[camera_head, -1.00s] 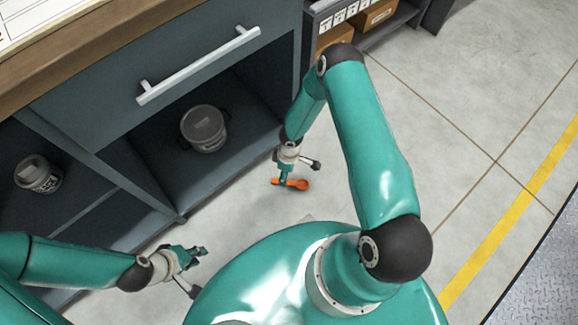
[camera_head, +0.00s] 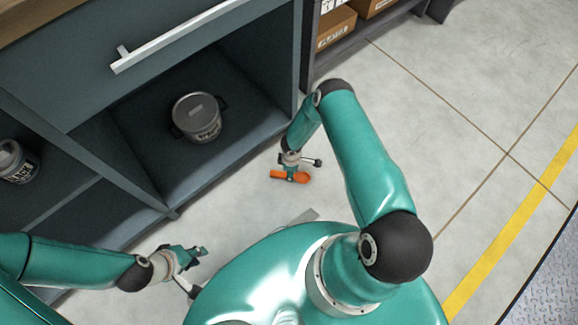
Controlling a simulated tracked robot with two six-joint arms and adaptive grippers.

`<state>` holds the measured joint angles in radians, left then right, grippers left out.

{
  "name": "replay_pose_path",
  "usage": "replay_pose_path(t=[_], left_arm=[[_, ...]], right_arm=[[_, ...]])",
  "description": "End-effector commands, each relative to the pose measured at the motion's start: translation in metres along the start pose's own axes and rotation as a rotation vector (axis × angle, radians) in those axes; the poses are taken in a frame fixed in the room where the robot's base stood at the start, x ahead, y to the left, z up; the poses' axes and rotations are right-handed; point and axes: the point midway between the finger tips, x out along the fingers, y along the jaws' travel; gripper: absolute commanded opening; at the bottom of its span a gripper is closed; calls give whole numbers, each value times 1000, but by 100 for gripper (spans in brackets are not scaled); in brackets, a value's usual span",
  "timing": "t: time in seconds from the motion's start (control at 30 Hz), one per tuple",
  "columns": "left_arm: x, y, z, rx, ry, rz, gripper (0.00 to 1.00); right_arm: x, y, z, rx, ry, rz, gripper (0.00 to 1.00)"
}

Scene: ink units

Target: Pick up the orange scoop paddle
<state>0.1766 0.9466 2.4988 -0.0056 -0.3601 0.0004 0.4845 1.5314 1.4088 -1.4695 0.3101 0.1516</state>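The orange scoop paddle (camera_head: 303,178) is near the middle of the head view, over the pale floor right of the cabinet. Its round end points right and its handle left. My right gripper (camera_head: 290,175) is at its middle, with its small teal fingers across the handle, and looks shut on it. The fingers hide part of the handle. The scoop's height above the floor is hard to judge. My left gripper (camera_head: 198,252) is at the lower left, empty, fingers apart, well away from the scoop.
A dark cabinet (camera_head: 150,204) fills the left, with a lidded pot (camera_head: 199,117) on its open shelf and another container (camera_head: 17,162) further left. A drawer handle (camera_head: 185,38) juts out above. A shelf with boxes (camera_head: 336,27) stands behind. Open floor lies right, with a yellow line (camera_head: 510,236).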

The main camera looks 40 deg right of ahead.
Motion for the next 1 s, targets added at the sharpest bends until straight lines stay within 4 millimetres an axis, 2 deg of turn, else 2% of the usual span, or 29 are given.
replay_pose_path(t=[0.13,0.3,0.43,0.77,1.0], left_arm=[[8,-3,0,0,0,0,27],[27,-10,0,0,0,0,27],[34,-12,0,0,0,0,27],[35,-12,0,0,0,0,27],[35,-12,0,0,0,0,27]], right_arm=[[11,1,0,1,0,-1,54],[36,5,1,0,0,0,54],[50,4,1,0,0,-2,54],[53,5,0,-1,0,0,54],[53,5,0,-1,0,-1,14]])
